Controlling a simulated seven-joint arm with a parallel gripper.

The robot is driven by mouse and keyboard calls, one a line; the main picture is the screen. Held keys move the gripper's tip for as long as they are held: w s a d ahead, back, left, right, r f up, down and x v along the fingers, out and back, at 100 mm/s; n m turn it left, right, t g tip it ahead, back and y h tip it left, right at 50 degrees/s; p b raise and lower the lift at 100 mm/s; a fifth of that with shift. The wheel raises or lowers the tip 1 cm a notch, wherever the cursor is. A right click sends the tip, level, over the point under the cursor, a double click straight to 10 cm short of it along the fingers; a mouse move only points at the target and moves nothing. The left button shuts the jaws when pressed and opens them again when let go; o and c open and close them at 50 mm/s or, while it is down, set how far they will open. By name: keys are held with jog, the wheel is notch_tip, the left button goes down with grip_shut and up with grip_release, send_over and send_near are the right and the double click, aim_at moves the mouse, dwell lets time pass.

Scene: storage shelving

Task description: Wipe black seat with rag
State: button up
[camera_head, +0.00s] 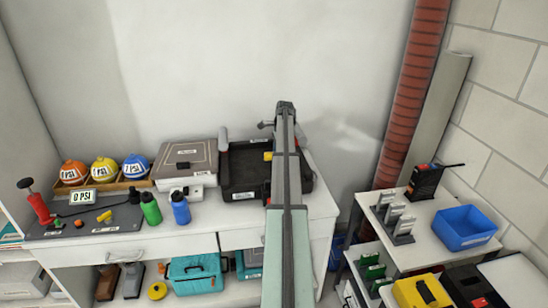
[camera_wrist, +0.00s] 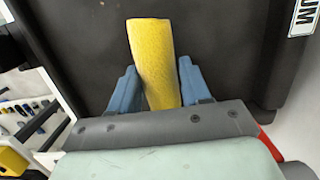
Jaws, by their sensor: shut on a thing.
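My gripper (camera_wrist: 157,64) is shut on a yellow rag (camera_wrist: 152,38), with a blue finger on either side of it. The rag lies over a flat dark surface in the wrist view; I cannot tell whether it touches. That surface appears to be the black seat (camera_wrist: 85,40), a black case-like thing with a flat top. It also shows in the head view (camera_head: 243,170) on the white counter. My arm hides its right-hand part and my gripper there. A small yellow bit of the rag (camera_head: 268,156) shows just left of my arm.
A grey-brown case (camera_head: 188,158) stands left of the black seat. A blue bin (camera_head: 465,228) sits on the right shelf. The wall is close behind.

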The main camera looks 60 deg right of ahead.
jog(key=shift+r, duration=2.95)
jog(key=w+a+n, duration=0.1)
jog(key=a, duration=0.4)
jog(key=w+a+f+n, duration=0.1)
jog(key=a, duration=0.5)
jog(key=w+a+f+n, duration=0.1)
jog(key=a+n, duration=0.1)
jog(key=a, duration=0.3)
jog(key=shift+w+a, duration=0.35)
jog(key=shift+w, duration=0.05)
jog(key=a+f+n+g, duration=0.1)
jog(key=a+f+n, duration=0.2)
jog(key=a, duration=1.6)
jog(key=s+a+f+n+g, duration=0.1)
jog(key=a+f+n, duration=0.3)
jog(key=a+n, duration=0.8)
jog(key=s+a+f+n+g+h, duration=0.1)
jog(key=a+f+n, duration=0.2)
jog(key=a, duration=2.3)
jog(key=n, duration=0.5)
jog(key=shift+f, duration=0.4)
jog(key=shift+a+r, duration=0.1)
